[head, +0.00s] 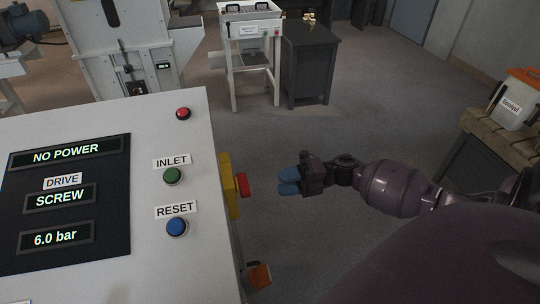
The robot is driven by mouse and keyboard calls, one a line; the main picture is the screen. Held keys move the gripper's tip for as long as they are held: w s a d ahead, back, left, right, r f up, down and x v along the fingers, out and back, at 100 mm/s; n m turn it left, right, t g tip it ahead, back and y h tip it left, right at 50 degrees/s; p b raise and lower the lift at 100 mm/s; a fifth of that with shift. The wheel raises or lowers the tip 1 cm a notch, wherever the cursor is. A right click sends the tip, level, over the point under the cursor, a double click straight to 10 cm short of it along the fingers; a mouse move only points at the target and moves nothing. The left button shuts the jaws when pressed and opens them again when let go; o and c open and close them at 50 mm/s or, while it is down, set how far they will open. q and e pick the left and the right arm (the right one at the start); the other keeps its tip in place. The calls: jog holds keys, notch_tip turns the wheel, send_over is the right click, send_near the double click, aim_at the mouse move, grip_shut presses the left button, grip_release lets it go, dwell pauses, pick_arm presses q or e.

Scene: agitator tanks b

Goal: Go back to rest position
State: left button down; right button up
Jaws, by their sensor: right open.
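My right gripper (289,181) has blue fingertips and comes in from the right in the head view. It is open and empty, with a narrow gap between the fingers. It points left toward a red switch handle (243,185) on a yellow plate (230,186) at the side of the control panel (150,130). A gap of floor shows between the fingertips and the red handle. My left gripper is not in view.
The panel has a green INLET button (173,176), a blue RESET button (177,227) and a display reading NO POWER (68,154). An orange-lidded container (515,100) stands on a wooden bench (500,137) at right. Grey floor (350,125) is clear beyond the gripper.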

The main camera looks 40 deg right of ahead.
jog(key=shift+s+d, duration=0.3)
jog(key=shift+d, duration=0.35)
jog(key=w+d+m+t+h, duration=0.1)
jog(key=w+m+t+h, duration=0.45)
jog(key=m+t, duration=0.2)
pick_arm(q)
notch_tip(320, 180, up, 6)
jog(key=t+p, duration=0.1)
jog(key=p, duration=0.6)
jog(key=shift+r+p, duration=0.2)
jog(key=shift+p, duration=0.1)
pick_arm(e)
jog(key=s+a+f+m+g+h, duration=0.1)
jog(key=s+a+m+h, duration=0.2)
jog(key=s+m, duration=0.4)
jog(key=s+a+f+m+g+h, duration=0.2)
jog(key=s+a+m+h, duration=0.2)
jog(key=s+m, duration=0.4)
jog(key=s+a+f+m+g+h, duration=0.1)
jog(key=s+a+m+h, duration=0.2)
jog(key=s+m, duration=0.4)
jog(key=s, duration=0.3)
jog(key=shift+a+f+h, duration=0.3)
jog(key=shift+h, duration=0.05)
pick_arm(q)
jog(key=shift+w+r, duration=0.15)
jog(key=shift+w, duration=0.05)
pick_arm(e)
jog(key=shift+s+m, duration=0.2)
jog(key=shift+m, duration=0.05)
